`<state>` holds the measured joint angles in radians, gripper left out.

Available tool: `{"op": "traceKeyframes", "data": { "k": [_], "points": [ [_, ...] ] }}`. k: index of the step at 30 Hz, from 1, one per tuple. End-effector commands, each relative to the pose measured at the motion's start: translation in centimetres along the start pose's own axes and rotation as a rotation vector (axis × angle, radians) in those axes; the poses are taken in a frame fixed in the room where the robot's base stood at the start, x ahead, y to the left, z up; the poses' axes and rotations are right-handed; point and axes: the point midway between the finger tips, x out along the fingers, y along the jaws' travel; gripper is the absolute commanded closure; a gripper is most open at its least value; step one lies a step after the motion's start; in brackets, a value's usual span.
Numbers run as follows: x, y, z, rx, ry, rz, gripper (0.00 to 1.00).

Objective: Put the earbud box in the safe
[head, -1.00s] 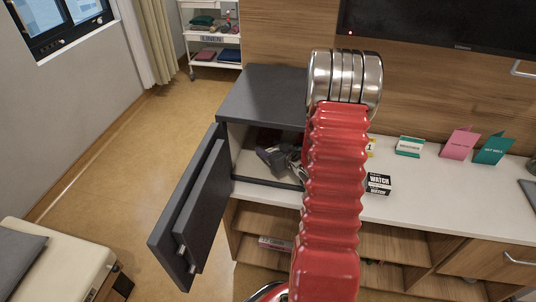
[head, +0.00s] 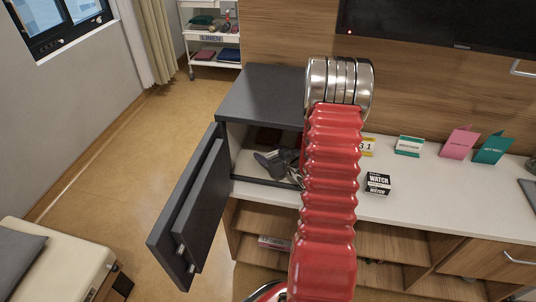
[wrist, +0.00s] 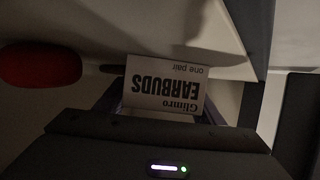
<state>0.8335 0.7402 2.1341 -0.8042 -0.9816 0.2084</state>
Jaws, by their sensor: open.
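The dark grey safe (head: 262,92) stands on the white counter with its door (head: 190,212) swung wide open to the left. My gripper (head: 268,160) is inside the safe's opening, low near its floor; my red arm hides the right side of the opening. In the wrist view, the white earbud box (wrist: 165,88) with dark lettering, upside down in the picture, is between the gripper's open fingers. I cannot tell whether either finger touches it. The box cannot be made out in the head view.
A black-and-white watch box (head: 377,183) lies on the counter right of my arm. Farther back are a yellow-and-white calendar block (head: 367,147), a green-and-white box (head: 409,146), a pink card (head: 458,142) and a teal card (head: 492,148). A red rounded shape (wrist: 40,65) shows in the wrist view.

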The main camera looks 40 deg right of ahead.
Motion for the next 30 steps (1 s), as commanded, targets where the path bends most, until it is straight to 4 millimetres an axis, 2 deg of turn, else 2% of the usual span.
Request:
{"op": "traceKeyframes", "data": {
  "k": [4,8,24,30],
  "points": [
    [-0.1,0.0,-0.2,0.0,0.001,0.001,0.38],
    [-1.1,0.1,-0.1,0.001,-0.001,0.002,0.38],
    [-9.9,0.2,-0.2,0.001,0.001,0.005,0.38],
    [-11.9,0.1,-0.2,0.001,0.0,0.003,0.38]
  ]
}}
